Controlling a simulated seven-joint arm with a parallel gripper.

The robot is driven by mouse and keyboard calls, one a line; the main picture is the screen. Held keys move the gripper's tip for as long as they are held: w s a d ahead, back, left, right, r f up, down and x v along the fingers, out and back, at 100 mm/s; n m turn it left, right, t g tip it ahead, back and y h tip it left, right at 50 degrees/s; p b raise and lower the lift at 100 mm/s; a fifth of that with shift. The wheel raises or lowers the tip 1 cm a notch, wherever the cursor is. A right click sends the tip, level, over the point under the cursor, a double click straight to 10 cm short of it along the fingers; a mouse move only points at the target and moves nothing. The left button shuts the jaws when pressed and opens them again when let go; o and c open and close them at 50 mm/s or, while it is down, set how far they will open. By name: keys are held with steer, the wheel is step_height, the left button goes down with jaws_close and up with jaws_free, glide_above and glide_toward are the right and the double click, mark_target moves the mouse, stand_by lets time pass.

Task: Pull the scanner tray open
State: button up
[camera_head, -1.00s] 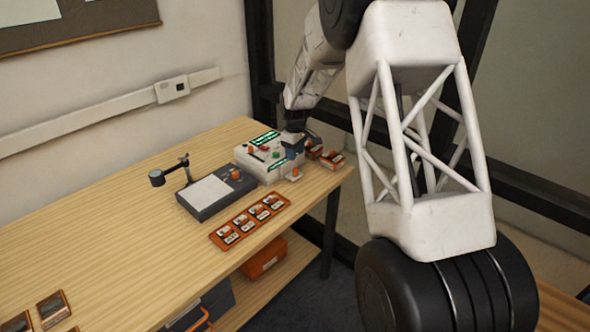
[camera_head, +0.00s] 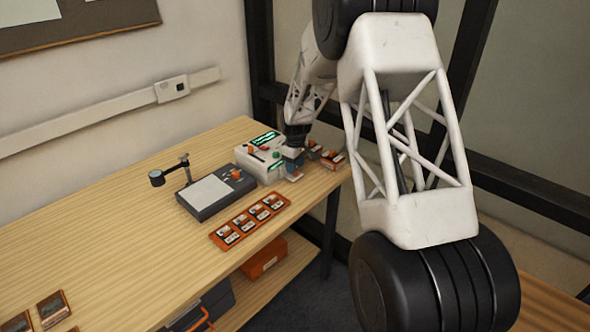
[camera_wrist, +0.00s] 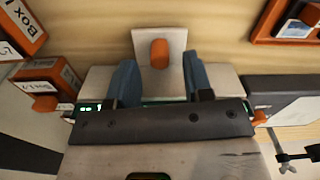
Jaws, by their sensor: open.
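The scanner (camera_head: 258,162) is a pale grey machine with green displays at the back right of the bench. Its tray (camera_wrist: 176,38) is a light plate sticking out at the scanner's front, with an orange knob (camera_wrist: 158,53) on it. My gripper (camera_wrist: 160,60) is open, its two blue fingers on either side of the knob, with a gap showing on both sides. In the head view my gripper (camera_head: 292,162) is low at the scanner's front and hides the knob. The wrist view does not settle how far down the fingertips reach.
Small orange-ended boxes (camera_head: 333,160) stand right of the scanner. A dark device with a white plate (camera_head: 208,192) stands to its left. An orange rack of several labelled pieces (camera_head: 249,221) lies in front. The left of the bench (camera_head: 110,230) is mostly clear.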

steer(key=shift+f, duration=0.95)
jaws_close()
